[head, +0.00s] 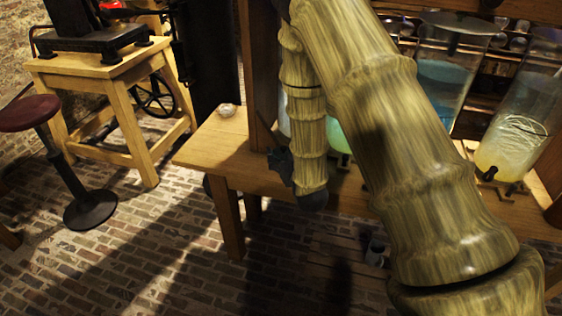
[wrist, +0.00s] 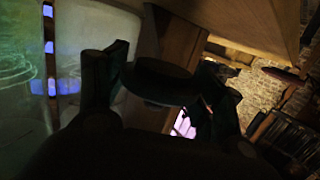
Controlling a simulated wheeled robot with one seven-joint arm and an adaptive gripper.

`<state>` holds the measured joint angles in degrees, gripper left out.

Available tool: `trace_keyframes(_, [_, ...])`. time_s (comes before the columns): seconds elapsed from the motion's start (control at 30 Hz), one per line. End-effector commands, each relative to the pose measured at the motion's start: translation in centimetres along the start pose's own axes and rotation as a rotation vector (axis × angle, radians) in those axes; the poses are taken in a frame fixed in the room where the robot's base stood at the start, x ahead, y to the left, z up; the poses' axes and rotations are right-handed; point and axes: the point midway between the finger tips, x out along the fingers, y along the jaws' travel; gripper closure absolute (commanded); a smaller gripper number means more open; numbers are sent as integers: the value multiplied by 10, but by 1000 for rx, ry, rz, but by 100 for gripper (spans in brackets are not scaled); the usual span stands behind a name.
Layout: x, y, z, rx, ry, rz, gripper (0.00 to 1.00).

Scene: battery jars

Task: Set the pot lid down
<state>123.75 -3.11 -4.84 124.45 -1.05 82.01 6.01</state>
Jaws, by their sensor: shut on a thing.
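The pot lid (wrist: 160,82) is a dark round disc in the wrist view, between the two dark fingers of my gripper (wrist: 165,72). The gripper is shut on it, with one finger on each side. The picture is dark, so the exact contact is hard to see. In the head view my gripper (head: 281,165) shows only in part, beside the front edge of the wooden table (head: 215,145). My own arm hides much of that area, and I cannot make out the lid there. No pot can be told apart in either view.
Glass jars with blue (head: 447,85) and yellow liquid (head: 515,130) stand on the table at right. A small pale object (head: 228,110) lies near the table's left end, with bare wood around it. A wooden post (head: 258,75) rises beside it. A stool (head: 80,200) stands left.

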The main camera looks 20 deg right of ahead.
Motion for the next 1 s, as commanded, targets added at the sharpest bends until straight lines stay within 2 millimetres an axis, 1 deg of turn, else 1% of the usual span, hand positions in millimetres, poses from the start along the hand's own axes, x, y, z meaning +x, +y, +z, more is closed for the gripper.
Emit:
trace_keyframes(0.17, [9, -6, 1, 0, -1, -1, 56])
trace_keyframes(0.3, [10, -5, 19, 0, -3, -1, 56])
trace_keyframes(0.43, [12, -5, 32, 0, -2, -1, 56])
trace_keyframes(0.77, [13, -5, 34, 0, 0, -1, 56])
trace_keyframes(1.0, [14, -5, 40, 1, 0, -1, 56])
